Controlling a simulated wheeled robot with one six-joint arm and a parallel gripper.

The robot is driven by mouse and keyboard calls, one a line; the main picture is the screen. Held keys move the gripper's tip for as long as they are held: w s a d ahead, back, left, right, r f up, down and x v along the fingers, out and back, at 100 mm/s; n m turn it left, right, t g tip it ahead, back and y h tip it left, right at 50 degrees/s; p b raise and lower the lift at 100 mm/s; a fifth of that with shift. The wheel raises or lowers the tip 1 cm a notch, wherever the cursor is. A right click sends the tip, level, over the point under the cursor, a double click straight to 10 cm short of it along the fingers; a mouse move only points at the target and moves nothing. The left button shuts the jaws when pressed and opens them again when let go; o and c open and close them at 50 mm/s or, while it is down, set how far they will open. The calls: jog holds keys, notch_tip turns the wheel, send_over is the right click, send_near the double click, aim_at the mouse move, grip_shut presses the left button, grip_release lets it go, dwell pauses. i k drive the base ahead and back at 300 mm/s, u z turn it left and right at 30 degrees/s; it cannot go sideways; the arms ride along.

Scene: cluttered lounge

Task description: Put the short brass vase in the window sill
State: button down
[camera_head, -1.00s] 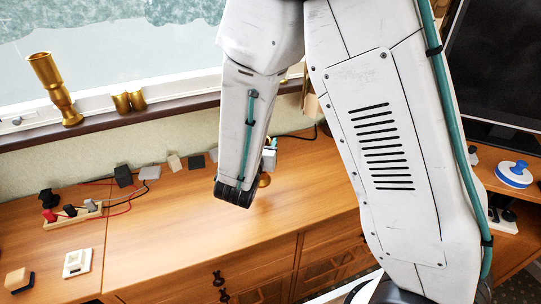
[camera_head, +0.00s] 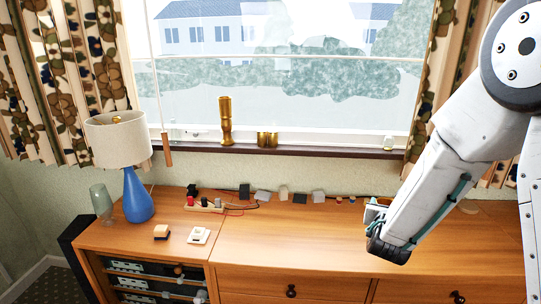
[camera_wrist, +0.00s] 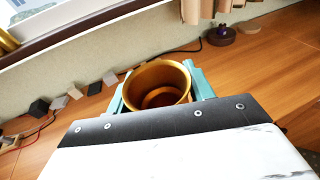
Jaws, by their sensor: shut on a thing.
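A brass vase (camera_wrist: 158,82), open at the top, sits between the teal fingers of my gripper (camera_wrist: 162,90) in the wrist view. My gripper is shut on it. The window sill (camera_head: 330,152) is a dark brown ledge along the window, behind and above the cabinet, apart from my gripper. Its edge also shows at the upper left of the wrist view (camera_wrist: 85,35).
A blue lamp (camera_head: 138,195) and several small blocks and cables are on the cabinet (camera_head: 300,235).

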aim_at(312, 147)
jog(key=k, duration=0.85)
jog(key=u, duration=0.65)
jog(key=i, duration=1.45)
jog(key=z, duration=0.15)
